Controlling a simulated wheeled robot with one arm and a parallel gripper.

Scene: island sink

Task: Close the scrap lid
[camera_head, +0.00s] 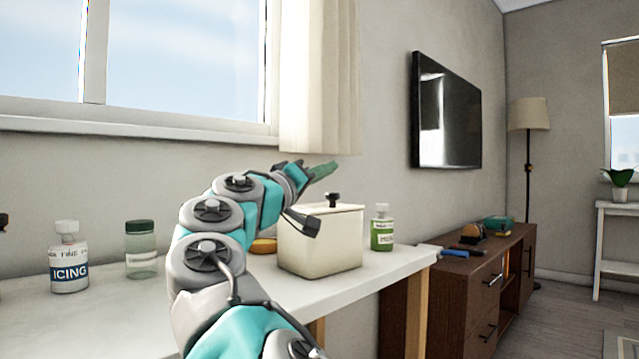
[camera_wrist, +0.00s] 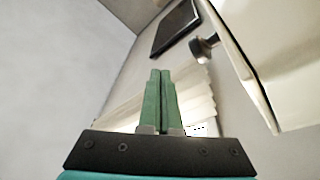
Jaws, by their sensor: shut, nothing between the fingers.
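The cream scrap bin (camera_head: 320,245) stands on the white table. Its lid (camera_head: 345,209) lies about flat across the top, with a black knob (camera_head: 333,200) on it; I see no clear gap at the rim, though my arm hides the left part. My gripper (camera_head: 325,171) is shut and empty, its green fingers above the bin and apart from it. In the wrist view the shut fingers (camera_wrist: 161,100) show side by side. The black knob (camera_wrist: 205,48) and a cream bin surface (camera_wrist: 285,60) are to their right there.
An icing bottle (camera_head: 69,265) and a green-capped jar (camera_head: 141,250) stand left on the table (camera_head: 110,315). A green-labelled bottle (camera_head: 382,230) is close to the bin's right. A curtain and wall are behind.

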